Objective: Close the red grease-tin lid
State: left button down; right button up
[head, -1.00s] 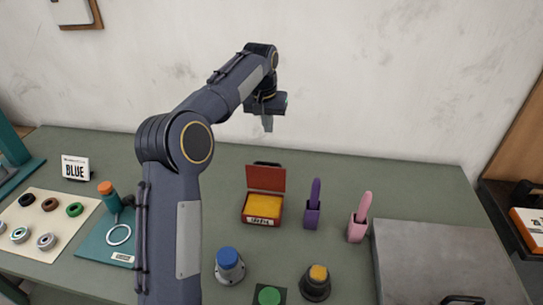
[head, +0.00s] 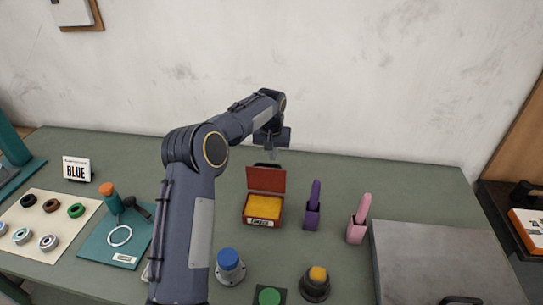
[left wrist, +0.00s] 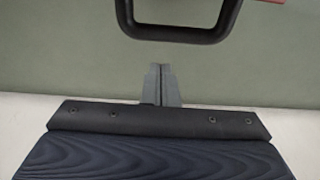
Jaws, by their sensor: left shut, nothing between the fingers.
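The red grease tin (head: 262,217) stands on the green table with yellow grease inside and a label on its front. Its red lid (head: 266,179) is up, hinged at the back, with a dark handle (head: 267,165) at its top edge. My left gripper (head: 272,153) is shut and empty, just behind and above the raised lid. In the left wrist view the shut fingertips (left wrist: 160,68) point toward the black handle (left wrist: 180,30), with a gap between them. A bit of the red lid (left wrist: 268,2) shows at the upper right there. My right gripper is not in view.
A purple brush holder (head: 312,215) and a pink one (head: 357,228) stand right of the tin. Blue (head: 229,262), green (head: 269,297) and yellow-topped (head: 316,282) items stand in front. A grey plate (head: 440,260) lies at right. The wall is behind.

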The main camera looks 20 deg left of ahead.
aim_at(267, 175)
pick_arm(q)
jog(key=s, duration=0.2)
jog(key=shift+s+d+r, duration=0.2)
jog(key=shift+s+d, duration=0.1)
jog(key=shift+d, duration=0.05)
